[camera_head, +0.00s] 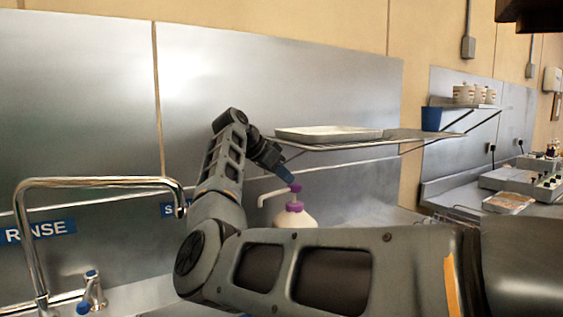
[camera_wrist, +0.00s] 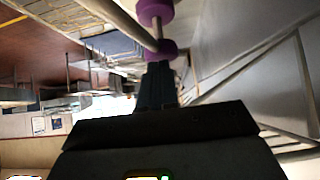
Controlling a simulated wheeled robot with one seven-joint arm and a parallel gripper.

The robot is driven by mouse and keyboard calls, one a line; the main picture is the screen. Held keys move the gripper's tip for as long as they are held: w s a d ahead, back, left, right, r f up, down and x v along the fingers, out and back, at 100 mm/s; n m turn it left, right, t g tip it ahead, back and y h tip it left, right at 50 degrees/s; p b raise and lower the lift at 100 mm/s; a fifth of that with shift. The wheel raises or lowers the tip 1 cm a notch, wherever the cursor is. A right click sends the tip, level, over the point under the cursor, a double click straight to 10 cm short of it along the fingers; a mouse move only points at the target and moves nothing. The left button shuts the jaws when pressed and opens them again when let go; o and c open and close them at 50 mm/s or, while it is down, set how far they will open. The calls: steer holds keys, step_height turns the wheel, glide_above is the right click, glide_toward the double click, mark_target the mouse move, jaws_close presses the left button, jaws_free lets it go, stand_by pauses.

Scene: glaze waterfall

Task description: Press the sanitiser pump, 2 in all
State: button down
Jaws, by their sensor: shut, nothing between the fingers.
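The sanitiser pump bottle (camera_head: 295,218) is white with a purple collar and a purple pump head (camera_head: 295,188); a pale spout points left. My gripper (camera_head: 284,174) is shut and empty, with bluish fingertips just above and left of the pump head. In the wrist view my fingertips (camera_wrist: 158,68) are right at the purple pump head (camera_wrist: 165,49); I cannot tell whether they touch it. Beyond it show the pale stem and the purple collar (camera_wrist: 154,12). The stem is visible, so the head stands up from the collar. The bottle's lower part is hidden behind my arm.
A wire wall shelf (camera_head: 425,135) with a white tray (camera_head: 330,133) hangs just above and behind my gripper. A chrome tap (camera_head: 100,182) stands at the left.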

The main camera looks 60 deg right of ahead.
steer(key=shift+f, duration=0.3)
steer(key=shift+f+p, duration=0.4)
steer(key=shift+f, duration=1.1)
